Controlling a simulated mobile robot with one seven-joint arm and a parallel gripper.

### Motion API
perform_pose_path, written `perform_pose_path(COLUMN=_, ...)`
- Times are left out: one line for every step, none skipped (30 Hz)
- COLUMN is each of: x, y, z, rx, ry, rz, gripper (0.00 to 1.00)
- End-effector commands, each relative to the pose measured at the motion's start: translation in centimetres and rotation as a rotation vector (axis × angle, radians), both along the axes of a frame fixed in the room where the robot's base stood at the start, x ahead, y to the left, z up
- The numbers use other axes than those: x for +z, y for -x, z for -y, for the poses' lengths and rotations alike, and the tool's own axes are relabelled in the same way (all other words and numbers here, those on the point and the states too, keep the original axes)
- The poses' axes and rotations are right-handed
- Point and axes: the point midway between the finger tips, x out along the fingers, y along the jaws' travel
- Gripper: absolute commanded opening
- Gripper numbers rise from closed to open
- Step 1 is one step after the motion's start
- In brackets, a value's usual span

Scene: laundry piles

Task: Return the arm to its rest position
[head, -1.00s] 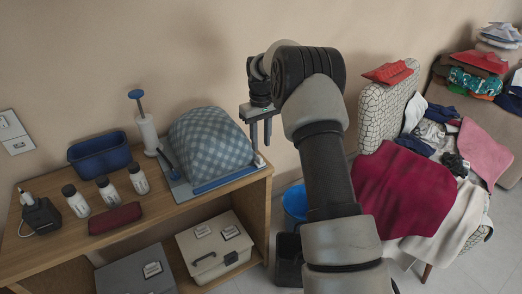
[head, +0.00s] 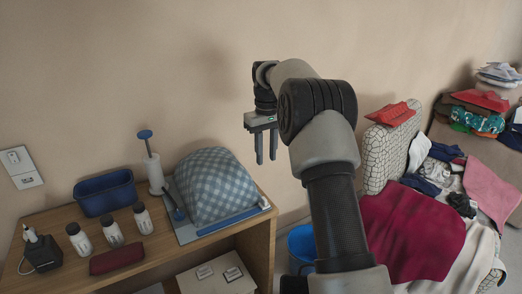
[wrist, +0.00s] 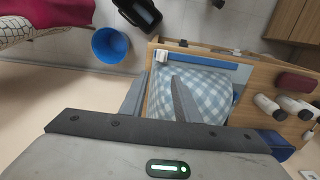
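My gripper (head: 266,160) hangs in the air in the head view, above and just right of the checked blue-and-white cloth bundle (head: 212,187) on the wooden shelf unit. Its two fingers point down with a gap between them, and nothing is held. In the wrist view my gripper (wrist: 158,95) shows its fingers apart, with the bundle (wrist: 200,95) below, beyond the fingers. My arm runs from the bottom of the head view up to a bent elbow near the middle.
The wooden shelf unit (head: 150,244) carries a blue bin (head: 105,193), several white bottles and a dark red case (head: 117,259). A blue bucket (head: 301,243) stands on the floor. A patterned armchair (head: 394,155) with heaped clothes is at right. The wall above is clear.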

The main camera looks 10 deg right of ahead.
Motion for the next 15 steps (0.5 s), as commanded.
perform_pose_path(x=0.8, y=0.2, z=-0.1, rx=-0.001, ry=0.001, rz=0.007, gripper=0.29)
perform_pose_path(x=1.4, y=0.4, z=-0.2, rx=-0.002, ry=0.003, rz=0.011, gripper=0.29)
perform_pose_path(x=2.6, y=0.8, z=-0.4, rx=-0.004, ry=0.005, rz=0.021, gripper=0.29)
perform_pose_path(x=3.7, y=1.2, z=-0.6, rx=-0.007, ry=0.008, rz=0.030, gripper=0.29)
perform_pose_path(x=5.0, y=1.8, z=-0.8, rx=-0.011, ry=0.010, rz=0.041, gripper=0.29)
perform_pose_path(x=6.9, y=2.8, z=-1.2, rx=-0.018, ry=0.013, rz=0.059, gripper=0.29)
perform_pose_path(x=8.4, y=3.6, z=-1.5, rx=-0.023, ry=0.017, rz=0.072, gripper=0.29)
perform_pose_path(x=10.0, y=4.6, z=-1.8, rx=-0.029, ry=0.020, rz=0.088, gripper=0.29)
perform_pose_path(x=11.9, y=6.1, z=-2.2, rx=-0.039, ry=0.022, rz=0.107, gripper=0.29)
perform_pose_path(x=13.3, y=7.2, z=-2.5, rx=-0.047, ry=0.024, rz=0.124, gripper=0.29)
perform_pose_path(x=14.6, y=8.4, z=-2.7, rx=-0.055, ry=0.025, rz=0.138, gripper=0.29)
perform_pose_path(x=16.2, y=10.1, z=-3.1, rx=-0.067, ry=0.025, rz=0.161, gripper=0.29)
perform_pose_path(x=17.3, y=11.4, z=-3.4, rx=-0.075, ry=0.026, rz=0.176, gripper=0.29)
perform_pose_path(x=18.3, y=12.7, z=-3.6, rx=-0.084, ry=0.025, rz=0.193, gripper=0.29)
perform_pose_path(x=19.6, y=14.5, z=-3.9, rx=-0.095, ry=0.024, rz=0.213, gripper=0.29)
